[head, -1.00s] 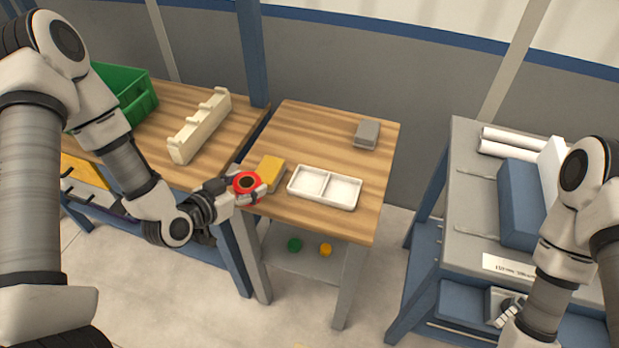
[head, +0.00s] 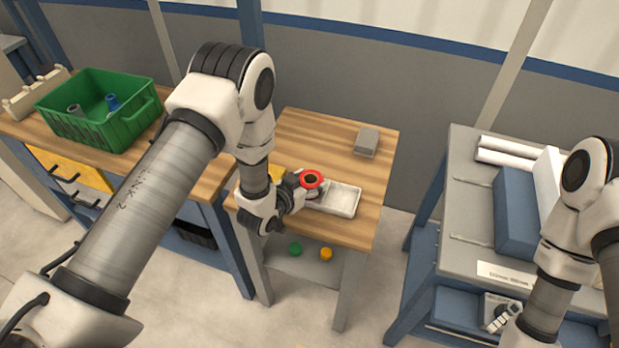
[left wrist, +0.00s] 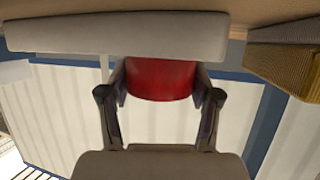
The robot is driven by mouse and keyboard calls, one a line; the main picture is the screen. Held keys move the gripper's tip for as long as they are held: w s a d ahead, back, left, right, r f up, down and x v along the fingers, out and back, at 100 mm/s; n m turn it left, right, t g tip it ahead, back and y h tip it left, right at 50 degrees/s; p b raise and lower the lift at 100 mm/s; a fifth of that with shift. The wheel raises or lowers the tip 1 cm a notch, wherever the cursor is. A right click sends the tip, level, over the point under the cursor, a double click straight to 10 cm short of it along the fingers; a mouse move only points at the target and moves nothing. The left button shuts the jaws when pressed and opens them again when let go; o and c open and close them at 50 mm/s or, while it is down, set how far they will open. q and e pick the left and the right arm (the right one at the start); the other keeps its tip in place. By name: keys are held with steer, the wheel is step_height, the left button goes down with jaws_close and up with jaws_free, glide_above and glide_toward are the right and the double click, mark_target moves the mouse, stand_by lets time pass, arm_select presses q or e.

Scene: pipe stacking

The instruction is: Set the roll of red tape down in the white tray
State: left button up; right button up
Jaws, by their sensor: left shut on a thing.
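My left gripper (head: 306,184) is shut on the roll of red tape (head: 317,176), whose dark centre faces up in the head view. In the left wrist view the red roll (left wrist: 160,82) shows between the two fingers. The white tray (head: 345,209) lies on the small wooden table. The roll and gripper cover much of its left compartment; its right compartment is in view and empty. I cannot tell whether the roll touches the tray. My right arm stands at the right; its gripper (head: 499,318) is small and partly hidden at the lower right.
A yellow block (head: 276,174), mostly hidden by my left arm, is left of the tray. A grey block (head: 367,141) sits at the table's back right. A green crate (head: 140,124) stands on the left bench. The wooden tabletop behind the tray is clear.

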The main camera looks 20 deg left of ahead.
arm_select(q)
steer(key=shift+a+f, duration=0.1)
steer(key=shift+f, duration=0.05)
steer(key=shift+f+b, duration=0.15)
steer(key=shift+b, duration=0.15)
steer(key=o, duration=1.2)
steer(key=shift+r, duration=0.25)
steer(key=b+v, duration=0.1)
steer(key=v, duration=1)
steer(key=shift+a+f+b, duration=0.1)
steer(key=shift+f+b, duration=0.1)
steer(key=shift+b, duration=0.1)
steer(key=shift+s+a+r, duration=0.1)
steer(key=shift+s+r, duration=0.15)
steer(key=shift+s, duration=0.25)
steer(key=s+a+f+n+g+y, duration=0.1)
steer(key=s+f+g, duration=0.5)
steer(key=s, duration=0.6)
steer(key=s+a+f+n+g+y, duration=0.2)
steer(key=s+f+g, duration=0.4)
steer(key=s+f, duration=0.5)
steer(key=shift+s+a+n+g+y, duration=0.35)
steer(key=shift+s+a, duration=0.25)
steer(key=shift+s, duration=0.25)
